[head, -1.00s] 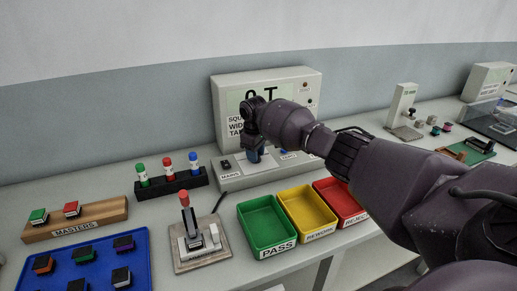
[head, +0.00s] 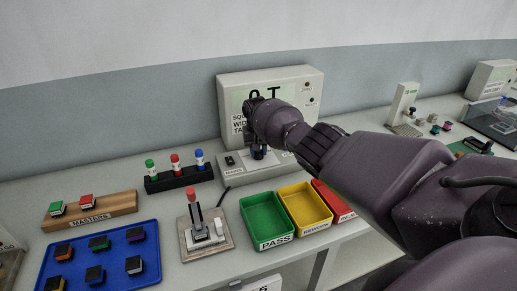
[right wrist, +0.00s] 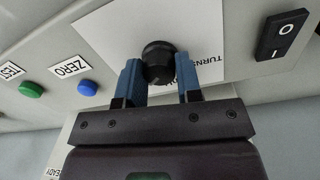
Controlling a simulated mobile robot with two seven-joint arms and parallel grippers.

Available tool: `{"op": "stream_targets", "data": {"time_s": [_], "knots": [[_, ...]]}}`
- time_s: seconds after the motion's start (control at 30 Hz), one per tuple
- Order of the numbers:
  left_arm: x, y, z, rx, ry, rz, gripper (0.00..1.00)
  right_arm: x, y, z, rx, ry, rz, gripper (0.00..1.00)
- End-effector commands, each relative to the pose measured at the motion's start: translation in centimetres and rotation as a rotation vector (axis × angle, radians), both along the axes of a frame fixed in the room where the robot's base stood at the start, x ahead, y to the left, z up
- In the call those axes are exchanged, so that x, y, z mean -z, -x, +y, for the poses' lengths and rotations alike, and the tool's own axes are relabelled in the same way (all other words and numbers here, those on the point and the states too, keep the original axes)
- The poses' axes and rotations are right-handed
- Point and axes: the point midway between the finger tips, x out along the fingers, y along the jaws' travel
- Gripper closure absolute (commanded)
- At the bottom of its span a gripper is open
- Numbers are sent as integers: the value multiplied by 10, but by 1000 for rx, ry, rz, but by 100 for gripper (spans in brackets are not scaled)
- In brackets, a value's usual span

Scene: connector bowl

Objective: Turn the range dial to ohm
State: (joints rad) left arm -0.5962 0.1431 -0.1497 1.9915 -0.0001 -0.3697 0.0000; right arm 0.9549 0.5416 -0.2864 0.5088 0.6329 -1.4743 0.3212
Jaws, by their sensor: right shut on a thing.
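The range dial appears as a black knob (right wrist: 158,56) on the sloping panel, with a white plate around it; "TURNS" is printed to its right. An ohm marking cannot be made out. My right gripper (right wrist: 158,72) is shut on the knob, with one blue finger on each side. In the head view my right gripper (head: 258,153) points down at the front panel of the grey tester (head: 228,90), and the knob is mostly hidden by it. My left gripper is not in view.
The panel also has a rocker switch (right wrist: 283,36), a blue ZERO button (right wrist: 88,88) and a green button (right wrist: 31,90). Green (head: 270,241), yellow (head: 306,223) and red (head: 338,213) trays stand in front. A rack of colored-top plugs (head: 180,180) stands to the left.

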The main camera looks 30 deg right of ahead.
Motion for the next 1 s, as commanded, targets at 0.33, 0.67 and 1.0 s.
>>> {"op": "stream_targets", "data": {"time_s": [0.33,0.67,1.0], "knots": [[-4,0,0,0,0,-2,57,1,0,0,82,0,1,91],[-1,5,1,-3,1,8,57,1,0,0,87,0,1,91],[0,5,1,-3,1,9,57,0,0,0,86,0,0,42]]}}
